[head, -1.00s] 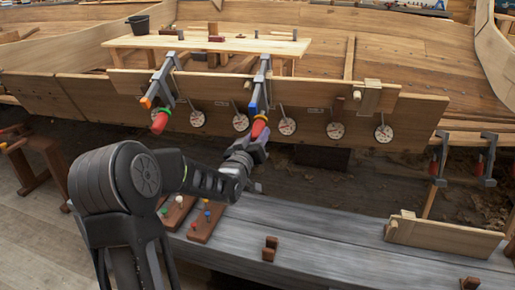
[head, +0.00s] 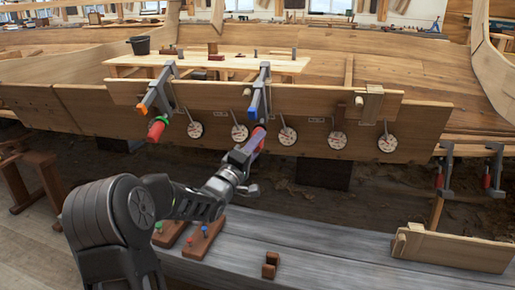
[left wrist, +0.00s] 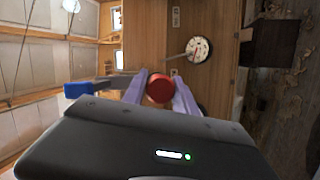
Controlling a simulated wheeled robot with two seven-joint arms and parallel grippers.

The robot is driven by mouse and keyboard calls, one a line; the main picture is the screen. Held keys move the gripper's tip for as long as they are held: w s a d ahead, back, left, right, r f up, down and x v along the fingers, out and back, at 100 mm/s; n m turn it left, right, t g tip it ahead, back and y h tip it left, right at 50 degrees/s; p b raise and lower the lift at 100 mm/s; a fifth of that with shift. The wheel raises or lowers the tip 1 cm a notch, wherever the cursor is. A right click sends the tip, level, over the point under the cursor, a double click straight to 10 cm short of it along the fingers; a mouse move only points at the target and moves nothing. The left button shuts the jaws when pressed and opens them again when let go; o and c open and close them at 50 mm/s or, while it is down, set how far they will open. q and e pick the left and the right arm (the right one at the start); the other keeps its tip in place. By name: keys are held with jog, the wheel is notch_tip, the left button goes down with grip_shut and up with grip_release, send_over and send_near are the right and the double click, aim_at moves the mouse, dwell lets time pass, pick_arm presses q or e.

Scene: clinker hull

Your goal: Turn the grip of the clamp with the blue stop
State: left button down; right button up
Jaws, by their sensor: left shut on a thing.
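The clamp with the blue stop (head: 254,104) hangs on the plank edge, with its grey bar over the top of the plank. Its red grip (left wrist: 159,88) shows end-on in the left wrist view, between the two purple-grey fingers. The blue stop also shows in the left wrist view (left wrist: 78,89), left of the grip. My left gripper (head: 254,144) reaches up from below and is shut on the red grip, which its fingers partly hide in the head view. My right gripper is not in view.
A clamp with an orange stop (head: 148,102) and red grip hangs to the left. Several round white dials (head: 288,137) line the plank. The grey bench (head: 330,239) below carries pegged wooden blocks (head: 203,239). Two more clamps (head: 494,167) hang at right.

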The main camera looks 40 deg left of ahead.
pick_arm(q)
jog(key=shift+f+n+t+b, duration=0.15)
jog(key=shift+n+t+b, duration=0.2)
jog(key=shift+n, duration=0.45)
jog(key=n+t+b, duration=0.1)
jog(key=n+b, duration=0.1)
jog(key=n, duration=0.1)
jog(key=shift+n, duration=0.3)
jog(key=n+b, duration=0.1)
jog(key=n, duration=0.1)
jog(key=n+t+y+b, duration=0.1)
jog(key=n, duration=0.1)
jog(key=shift+n+y+b, duration=0.3)
jog(key=shift+n+b, duration=0.1)
jog(key=shift+r+n+t+y+b, duration=0.1)
jog(key=shift+n+t+y+b, duration=0.2)
jog(key=shift+n, duration=0.45)
jog(key=shift+r+n+t+y+b, duration=0.1)
jog(key=shift+n+y+b, duration=0.3)
jog(key=shift+n, duration=0.35)
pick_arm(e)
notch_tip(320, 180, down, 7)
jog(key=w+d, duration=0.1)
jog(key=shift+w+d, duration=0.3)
pick_arm(q)
jog(key=shift+s, duration=0.1)
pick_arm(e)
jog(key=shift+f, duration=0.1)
pick_arm(q)
jog(key=shift+a, duration=0.1)
